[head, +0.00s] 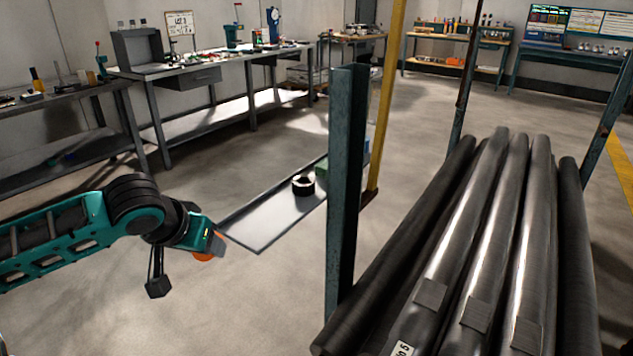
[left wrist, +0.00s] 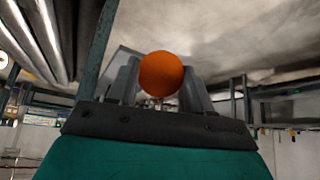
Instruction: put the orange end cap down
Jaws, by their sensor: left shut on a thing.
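The orange end cap (left wrist: 161,74) sits between the two fingers of my left gripper in the left wrist view, with its round face showing. In the head view my left gripper (head: 214,246) is at the lower left, and a part of the orange end cap (head: 203,257) shows under its tip. The gripper is shut on the cap and holds it up in the air, beside the near left corner of a low grey tray (head: 262,229). My right gripper is in neither view.
A black ring-shaped part (head: 303,185) stands on the tray. A teal post (head: 346,190) and a yellow post (head: 389,100) rise right of it. Long grey rolls (head: 480,245) fill the right side. Workbenches (head: 200,68) line the back left. The floor between is clear.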

